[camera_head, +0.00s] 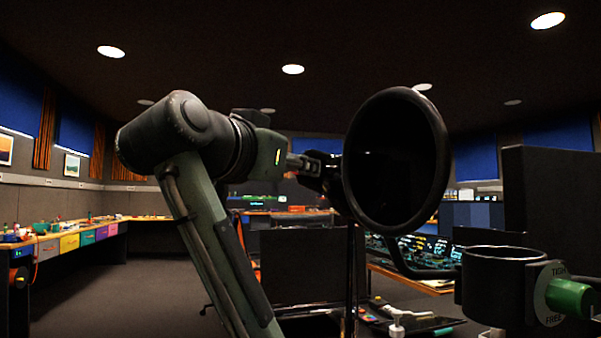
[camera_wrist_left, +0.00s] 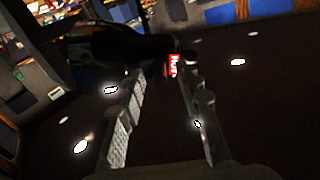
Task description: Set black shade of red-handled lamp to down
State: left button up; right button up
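A large black round lamp shade (camera_head: 395,160) hangs in the middle of the head view, its dark opening turned toward the camera, sideways rather than down. In the left wrist view the black shade (camera_wrist_left: 110,50) is a dark mass beyond the fingers. A small red part with white marks (camera_wrist_left: 173,65), possibly the red handle, shows between the fingertips. My left gripper (camera_head: 318,170) is beside the shade's left rim, partly hidden by it. In the wrist view its fingers (camera_wrist_left: 165,85) are apart, with gaps visible around the red part. My right gripper is not visible.
A second black shade (camera_head: 503,275), opening upward, stands at right with a green knob (camera_head: 569,298) and a TIGHT/FREE plate. A dark panel (camera_head: 550,200) rises behind it. A desk (camera_head: 430,283) with lit controls lies below. A long bench (camera_head: 75,235) with coloured drawers is far left.

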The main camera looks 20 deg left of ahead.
pick_arm(q)
jog(key=shift+w+d, duration=0.1)
jog(key=shift+w, duration=1.1)
grip_shut()
